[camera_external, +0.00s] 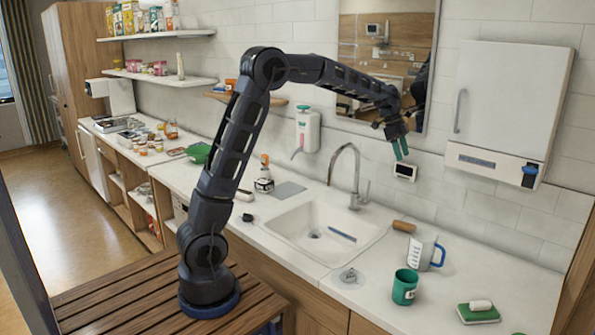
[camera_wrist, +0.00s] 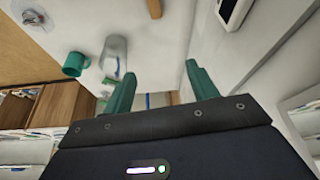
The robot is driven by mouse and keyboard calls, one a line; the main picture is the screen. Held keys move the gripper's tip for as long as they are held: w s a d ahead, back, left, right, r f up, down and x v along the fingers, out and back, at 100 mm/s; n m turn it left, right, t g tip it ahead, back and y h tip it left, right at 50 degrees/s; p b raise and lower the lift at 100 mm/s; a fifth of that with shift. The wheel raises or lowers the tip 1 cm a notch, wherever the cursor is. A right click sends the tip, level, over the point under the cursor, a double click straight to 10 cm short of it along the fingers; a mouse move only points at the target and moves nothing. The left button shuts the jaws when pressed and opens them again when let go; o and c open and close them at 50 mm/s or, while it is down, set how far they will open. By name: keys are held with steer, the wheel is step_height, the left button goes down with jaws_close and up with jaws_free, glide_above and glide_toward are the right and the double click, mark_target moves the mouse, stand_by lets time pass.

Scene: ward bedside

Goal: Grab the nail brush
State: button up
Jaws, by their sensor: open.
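A small brown wooden block (camera_external: 404,226), which looks like the nail brush, lies on the white counter right of the sink, near the wall. Its bristles cannot be made out. In the wrist view the brown piece (camera_wrist: 155,9) is at the top edge, partly cut off. My gripper (camera_external: 400,149) is raised well above the counter, over the back of the sink area near the wall, with its green fingers apart. In the wrist view the space between the fingers (camera_wrist: 160,83) is empty. The gripper touches nothing.
A clear jug with a blue handle (camera_external: 421,252) and a green mug (camera_external: 405,287) stand in front of the block. The tap (camera_external: 355,178) rises beside the sink (camera_external: 290,236). A green sponge (camera_external: 478,313) bears a white piece. The wall cabinet (camera_external: 515,95) hangs right of my gripper.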

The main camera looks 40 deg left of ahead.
glide_toward(404, 224)
steer(key=x, duration=0.3)
steer(key=shift+w+a+f, duration=0.15)
steer(key=shift+w+f, duration=0.15)
steer(key=shift+x, duration=2.7)
steer(key=shift+s, duration=0.1)
steer(key=shift+r, duration=0.1)
steer(key=c, duration=1.1)
steer(key=shift+r, duration=0.1)
